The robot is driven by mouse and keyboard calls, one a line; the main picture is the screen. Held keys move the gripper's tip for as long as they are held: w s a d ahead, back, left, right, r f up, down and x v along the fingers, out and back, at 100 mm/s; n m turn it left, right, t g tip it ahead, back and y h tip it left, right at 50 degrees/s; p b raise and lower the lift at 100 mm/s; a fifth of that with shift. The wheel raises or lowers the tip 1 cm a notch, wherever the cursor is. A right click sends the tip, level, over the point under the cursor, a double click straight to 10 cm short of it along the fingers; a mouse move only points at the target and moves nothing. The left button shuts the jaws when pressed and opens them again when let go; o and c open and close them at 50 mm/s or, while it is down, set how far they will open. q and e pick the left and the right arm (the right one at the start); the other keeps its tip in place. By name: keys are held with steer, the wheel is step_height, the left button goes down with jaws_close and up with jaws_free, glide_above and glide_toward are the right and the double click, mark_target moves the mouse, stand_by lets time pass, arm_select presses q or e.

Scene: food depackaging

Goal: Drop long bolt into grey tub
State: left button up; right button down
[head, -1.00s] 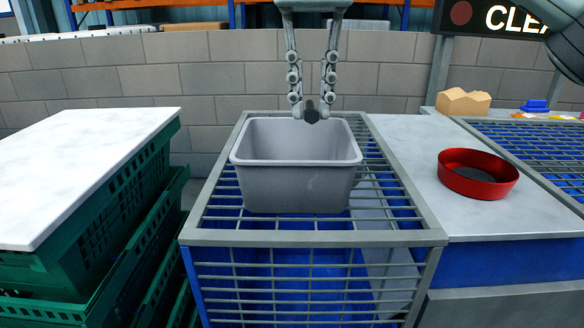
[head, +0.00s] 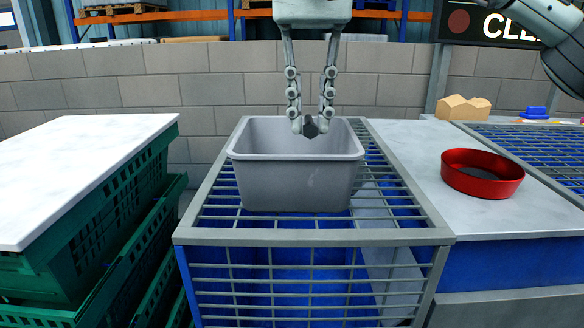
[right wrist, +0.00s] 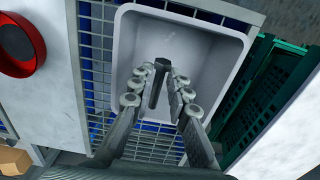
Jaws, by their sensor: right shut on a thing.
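The grey tub (head: 296,180) stands on a metal grid in the middle of the head view. My right gripper (head: 311,127) points down over the tub's opening and is shut on the dark long bolt (head: 310,128). In the right wrist view, the bolt (right wrist: 158,80) sits between the fingertips of the gripper (right wrist: 160,92), with the tub (right wrist: 205,35) below it. The tub's inside shows no other object there. My left gripper is not in view.
The grid (head: 310,238) has a raised frame around a blue bin. A red bowl (head: 482,174) stands on the right counter. Green crates (head: 110,235) under a white top stand at the left. A block wall is behind.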

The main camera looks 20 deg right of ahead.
steer(key=c, duration=1.4)
jaws_free()
steer(key=shift+o, duration=0.2)
step_height(320, 180, up, 12)
